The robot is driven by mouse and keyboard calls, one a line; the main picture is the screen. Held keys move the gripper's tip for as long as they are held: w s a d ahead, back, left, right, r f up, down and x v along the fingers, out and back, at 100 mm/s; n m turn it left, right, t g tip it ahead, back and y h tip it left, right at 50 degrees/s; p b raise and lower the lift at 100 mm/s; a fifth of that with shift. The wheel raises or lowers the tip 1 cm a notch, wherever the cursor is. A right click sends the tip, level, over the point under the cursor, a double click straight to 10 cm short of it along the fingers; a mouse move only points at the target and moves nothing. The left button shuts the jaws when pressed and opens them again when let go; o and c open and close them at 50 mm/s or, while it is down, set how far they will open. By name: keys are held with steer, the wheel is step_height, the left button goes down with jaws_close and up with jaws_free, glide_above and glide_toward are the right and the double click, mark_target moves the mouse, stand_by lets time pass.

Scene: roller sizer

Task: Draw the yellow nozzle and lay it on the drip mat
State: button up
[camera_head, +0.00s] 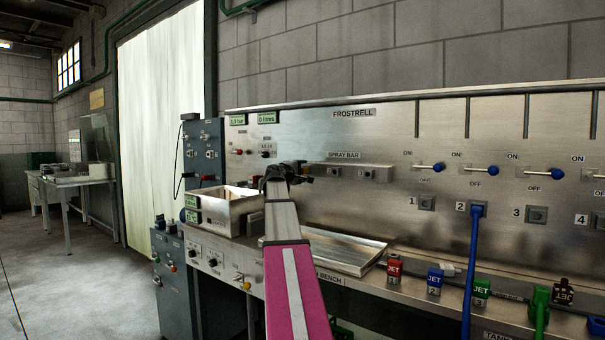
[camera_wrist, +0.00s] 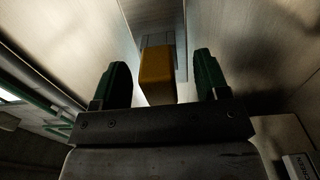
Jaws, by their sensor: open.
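The yellow nozzle (camera_wrist: 157,75) shows in the wrist view as a blocky amber piece in front of a grey metal fitting. My gripper (camera_wrist: 161,62) is open, with one green-padded finger on each side of the nozzle and a visible gap on both sides. In the head view my gripper (camera_head: 288,172) is at the steel panel, at the left end of the spray bar row (camera_head: 346,172). My arm hides the nozzle there. I cannot pick out a drip mat for certain.
A shallow metal tray (camera_head: 372,266) lies on the bench right of my arm. An open-topped metal box (camera_head: 226,217) stands left of my arm. Coloured JET connectors, such as the red one (camera_head: 394,267), line the bench front. A blue hose (camera_head: 472,265) hangs from socket 2.

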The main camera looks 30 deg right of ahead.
stand_by(0.3)
jaws_close()
steer(key=shift+s+a, duration=0.1)
steer(key=shift+a, duration=0.1)
steer(key=shift+v, duration=2.8)
